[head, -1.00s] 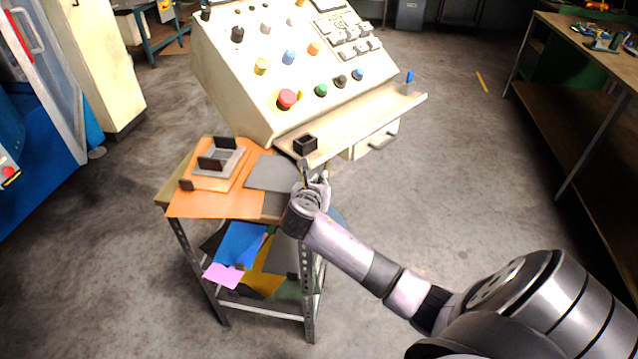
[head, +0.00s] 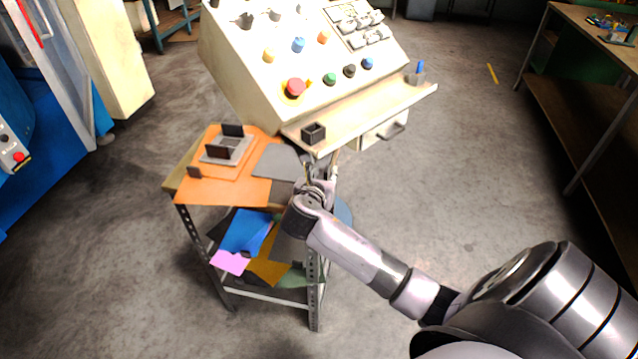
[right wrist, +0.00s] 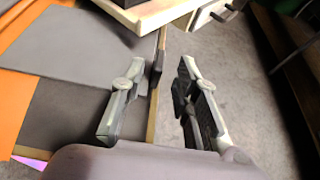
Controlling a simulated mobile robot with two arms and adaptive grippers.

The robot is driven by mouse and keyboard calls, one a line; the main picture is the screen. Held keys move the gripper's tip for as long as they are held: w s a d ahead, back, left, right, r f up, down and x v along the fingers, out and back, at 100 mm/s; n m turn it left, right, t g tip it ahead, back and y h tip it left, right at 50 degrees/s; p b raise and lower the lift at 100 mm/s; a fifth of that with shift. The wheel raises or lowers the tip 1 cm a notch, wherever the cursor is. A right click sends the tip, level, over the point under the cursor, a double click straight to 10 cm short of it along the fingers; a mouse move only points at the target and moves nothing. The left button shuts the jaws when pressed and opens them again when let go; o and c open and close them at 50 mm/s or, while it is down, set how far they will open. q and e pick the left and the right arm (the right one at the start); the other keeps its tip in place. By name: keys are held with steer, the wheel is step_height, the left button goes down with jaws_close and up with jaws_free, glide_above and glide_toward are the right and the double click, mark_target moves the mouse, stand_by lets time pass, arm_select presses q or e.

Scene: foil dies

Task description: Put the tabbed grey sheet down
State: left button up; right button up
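The grey sheet (head: 277,161) lies flat on the top of the small cart, right of an orange sheet, in the head view. It also shows at the upper left of the right wrist view (right wrist: 75,50), over a darker grey surface (right wrist: 62,115). A small dark upright piece (right wrist: 157,68), perhaps its tab, stands by the cart's edge; I cannot tell whether it joins the sheet. My right gripper (right wrist: 160,95) is open at the cart's right edge, its fingers wide apart with nothing gripped between them. My left gripper is in neither view.
A sloped control console (head: 300,60) with a ledge (head: 375,112) overhangs the cart's back right; a dark square cup (head: 313,133) sits on the ledge. A grey fixture with dark uprights (head: 228,149) stands on the orange sheet (head: 225,190). Coloured sheets (head: 245,232) fill the lower shelf.

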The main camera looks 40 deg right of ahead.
steer(key=v, duration=0.8)
steer(key=shift+r, duration=0.1)
steer(key=s+a+f+m+g+y, duration=0.25)
steer(key=s+a+f+m, duration=0.2)
steer(key=s+m, duration=0.35)
steer(key=s+a+f+m+g+y, duration=0.1)
steer(key=s+a+f+m+y, duration=0.35)
steer(key=s+m, duration=0.35)
steer(key=s+a+f+m+g+y, duration=0.25)
steer(key=s+a+m, duration=0.25)
steer(key=s+m, duration=0.3)
step_height(320, 180, down, 27)
steer(key=s, duration=0.2)
steer(key=s+d+f+g, duration=0.2)
steer(key=s+d+f, duration=0.1)
steer(key=s+f, duration=1.3)
steer(key=shift+s+y, duration=0.25)
steer(key=shift+y, duration=0.1)
